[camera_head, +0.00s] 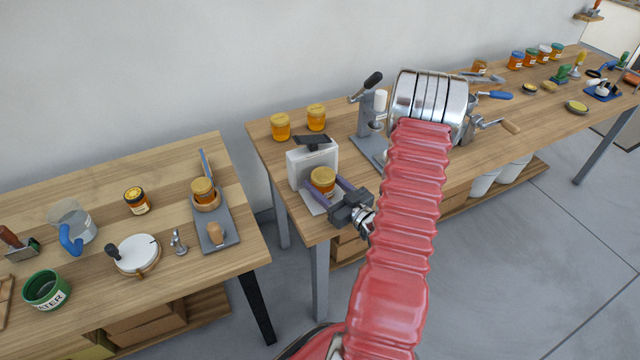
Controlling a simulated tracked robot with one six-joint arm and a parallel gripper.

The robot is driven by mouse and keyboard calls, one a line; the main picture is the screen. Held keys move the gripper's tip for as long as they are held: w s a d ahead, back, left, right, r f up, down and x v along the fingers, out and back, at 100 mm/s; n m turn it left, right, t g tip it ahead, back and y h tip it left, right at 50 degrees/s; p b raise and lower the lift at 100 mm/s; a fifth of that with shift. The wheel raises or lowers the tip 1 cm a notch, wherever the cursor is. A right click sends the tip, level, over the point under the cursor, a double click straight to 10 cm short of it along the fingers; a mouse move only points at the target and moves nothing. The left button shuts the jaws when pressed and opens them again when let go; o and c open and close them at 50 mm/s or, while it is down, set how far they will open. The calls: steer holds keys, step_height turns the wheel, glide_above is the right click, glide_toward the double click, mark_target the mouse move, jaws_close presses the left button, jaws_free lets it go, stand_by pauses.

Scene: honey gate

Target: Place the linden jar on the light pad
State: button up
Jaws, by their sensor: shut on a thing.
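My gripper (326,188) is shut on a gold-lidded honey jar (322,179), with its purple fingers on either side. The held jar looks upright; its label cannot be read, so I cannot tell from it whether this is the linden jar. A pale pad (315,208) shows below the fingers, in front of a white upright panel (301,170). The jar is over or on this pad; my fingers hide its base, so I cannot tell whether it touches.
Two honey jars (281,127) stand behind the panel. A lever press (375,115) and a metal drum (430,95) are to the right. The left table holds a jar on a grey stand (215,225), a dark-labelled jar (137,200) and a green cup (46,290). A gap separates the tables.

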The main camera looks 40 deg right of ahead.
steer(key=o, duration=1.4)
steer(key=shift+s+a, duration=0.2)
steer(key=shift+s, duration=2.8)
steer(key=shift+s+a, duration=0.15)
steer(key=shift+s, duration=2.85)
steer(key=shift+s, duration=0.15)
